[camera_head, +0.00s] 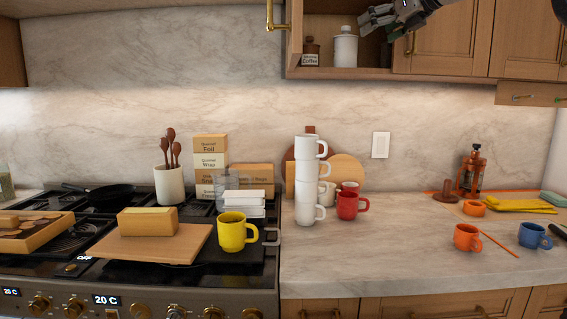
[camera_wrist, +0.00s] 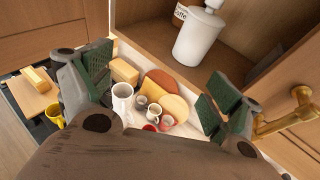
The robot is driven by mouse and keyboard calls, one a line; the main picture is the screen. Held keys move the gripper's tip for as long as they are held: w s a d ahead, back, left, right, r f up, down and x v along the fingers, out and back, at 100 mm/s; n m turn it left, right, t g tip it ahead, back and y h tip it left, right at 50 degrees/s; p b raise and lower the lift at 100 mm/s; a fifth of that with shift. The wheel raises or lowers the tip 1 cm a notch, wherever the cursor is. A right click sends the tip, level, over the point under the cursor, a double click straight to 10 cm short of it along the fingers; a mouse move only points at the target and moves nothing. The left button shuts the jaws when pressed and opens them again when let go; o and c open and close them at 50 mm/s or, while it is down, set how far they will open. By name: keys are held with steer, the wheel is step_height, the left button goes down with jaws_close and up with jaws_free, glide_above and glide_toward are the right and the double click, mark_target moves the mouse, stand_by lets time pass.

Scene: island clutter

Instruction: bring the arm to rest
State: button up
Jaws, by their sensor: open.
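My gripper (camera_head: 390,20) is at the top of the head view, in front of the upper cabinet's open part. In the wrist view my gripper (camera_wrist: 158,98) has its two green-padded fingers spread wide apart, with nothing between them. The fingers are well above the counter. A white pump bottle (camera_head: 345,48) stands in the open cabinet, just left of my gripper; it also shows in the wrist view (camera_wrist: 198,38).
The cabinet (camera_head: 450,38) has a door with a brass handle (camera_wrist: 290,110) close to my gripper. Below are stacked white mugs (camera_head: 305,190), a red mug (camera_head: 350,205), a yellow mug (camera_head: 232,232) and a stove (camera_head: 180,300). The counter front (camera_head: 390,255) is clear.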

steer(key=s+d+f+n+g+h, duration=0.2)
steer(key=s+d+f+n, duration=0.15)
steer(key=f+n, duration=0.65)
steer(key=s+d+f+n+g+h, duration=0.25)
steer(key=s+f+n, duration=0.25)
steer(key=f+n, duration=0.5)
steer(key=s+d+f+n+g+h, duration=0.1)
steer(key=s+f+n, duration=0.3)
steer(key=s+f, duration=0.7)
steer(key=s+d+f+n+g+h, duration=0.2)
steer(key=s+d+f+n, duration=0.2)
steer(key=s+f, duration=0.7)
steer(key=s+n, duration=0.1)
steer(key=s, duration=0.6)
steer(key=shift+s+f+n, duration=0.2)
steer(key=shift+f+n, duration=0.05)
steer(key=shift+n, duration=0.05)
